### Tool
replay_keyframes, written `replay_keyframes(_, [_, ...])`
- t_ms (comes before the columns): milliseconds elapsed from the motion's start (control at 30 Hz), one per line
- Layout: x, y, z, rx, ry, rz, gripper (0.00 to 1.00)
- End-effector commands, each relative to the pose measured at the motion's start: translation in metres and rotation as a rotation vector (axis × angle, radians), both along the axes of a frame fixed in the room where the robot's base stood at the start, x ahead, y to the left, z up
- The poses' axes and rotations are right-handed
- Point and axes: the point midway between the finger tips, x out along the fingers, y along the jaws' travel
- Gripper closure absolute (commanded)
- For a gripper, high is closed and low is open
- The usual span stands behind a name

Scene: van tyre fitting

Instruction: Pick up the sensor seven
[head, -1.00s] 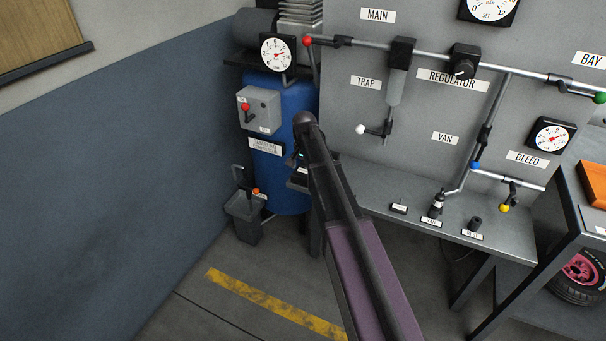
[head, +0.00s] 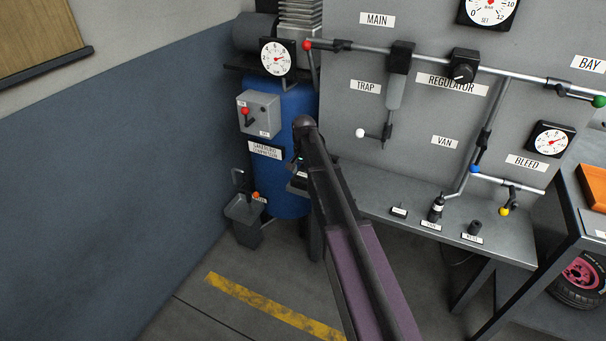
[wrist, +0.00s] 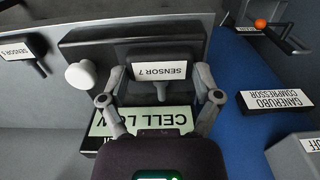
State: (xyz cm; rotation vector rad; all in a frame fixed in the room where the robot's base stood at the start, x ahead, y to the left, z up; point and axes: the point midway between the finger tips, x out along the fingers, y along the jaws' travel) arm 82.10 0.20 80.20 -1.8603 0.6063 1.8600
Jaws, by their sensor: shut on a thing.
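Sensor seven is a small dark block with a white label reading SENSOR 7 (wrist: 146,72), upside down in the wrist view, with a short stem on its near side. My gripper (wrist: 165,80) has one grey finger on each side of it and is shut on it. A dark plate lies just behind the sensor. Whether the sensor is clear of what is behind it, I cannot tell.
A pale panel reading CELL LOW (wrist: 172,119) lies below the gripper. A white knob (wrist: 80,75) and another labelled sensor (wrist: 22,50) are to the left. The blue compressor (head: 290,204) and its label (wrist: 276,100) are close by. The grey bench (head: 400,205) holds small labelled parts.

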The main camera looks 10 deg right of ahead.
Motion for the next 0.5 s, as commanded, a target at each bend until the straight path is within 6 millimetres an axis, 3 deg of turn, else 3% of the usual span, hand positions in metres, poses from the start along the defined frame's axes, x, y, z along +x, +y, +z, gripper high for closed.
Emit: replay_keyframes(500, [0.0,0.0,0.033,0.0,0.0,0.0,0.62])
